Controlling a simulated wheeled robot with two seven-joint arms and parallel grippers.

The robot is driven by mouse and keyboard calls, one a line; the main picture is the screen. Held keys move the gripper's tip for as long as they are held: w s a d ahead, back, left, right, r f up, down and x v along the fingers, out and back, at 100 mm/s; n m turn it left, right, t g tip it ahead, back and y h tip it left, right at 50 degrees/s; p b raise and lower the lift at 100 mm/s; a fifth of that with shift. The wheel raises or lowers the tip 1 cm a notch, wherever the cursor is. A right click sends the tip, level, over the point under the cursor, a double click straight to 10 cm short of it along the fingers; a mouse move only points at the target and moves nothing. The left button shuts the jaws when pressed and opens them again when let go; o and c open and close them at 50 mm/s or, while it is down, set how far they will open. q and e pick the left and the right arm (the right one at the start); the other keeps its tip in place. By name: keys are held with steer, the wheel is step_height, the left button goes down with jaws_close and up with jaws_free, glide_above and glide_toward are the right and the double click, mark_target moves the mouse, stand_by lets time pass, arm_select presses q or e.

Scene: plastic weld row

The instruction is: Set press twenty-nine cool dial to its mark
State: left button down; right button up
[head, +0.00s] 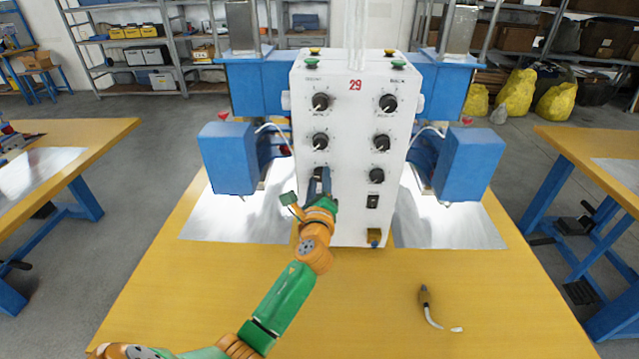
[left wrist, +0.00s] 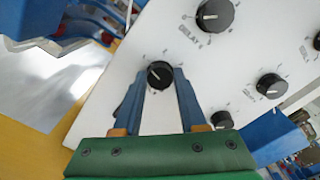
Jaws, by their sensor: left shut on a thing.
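In the left wrist view, the two blue fingers are shut on this black dial (left wrist: 160,75), one on each side. A short white pointer line shows on its face; its label and mark are too small to read. My right gripper is not in view.
Other dials sit close by: the left middle dial (head: 320,141) above and the right lowest dial (head: 377,176) beside. A black switch (head: 372,201) is lower right.

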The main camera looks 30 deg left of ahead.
arm_select(q)
steer(key=n+b, duration=0.1)
steer(key=n, duration=0.4)
steer(key=shift+n, duration=0.3)
steer(key=n+b, duration=0.1)
steer(key=n, duration=0.2)
steer(key=shift+n+b, duration=0.5)
steer(key=shift+n, duration=0.7)
steer(key=shift+r+n, duration=0.1)
steer(key=shift+n, duration=0.2)
steer(key=c, duration=0.8)
jaws_free()
steer(key=o, duration=0.3)
steer(key=shift+w, duration=0.1)
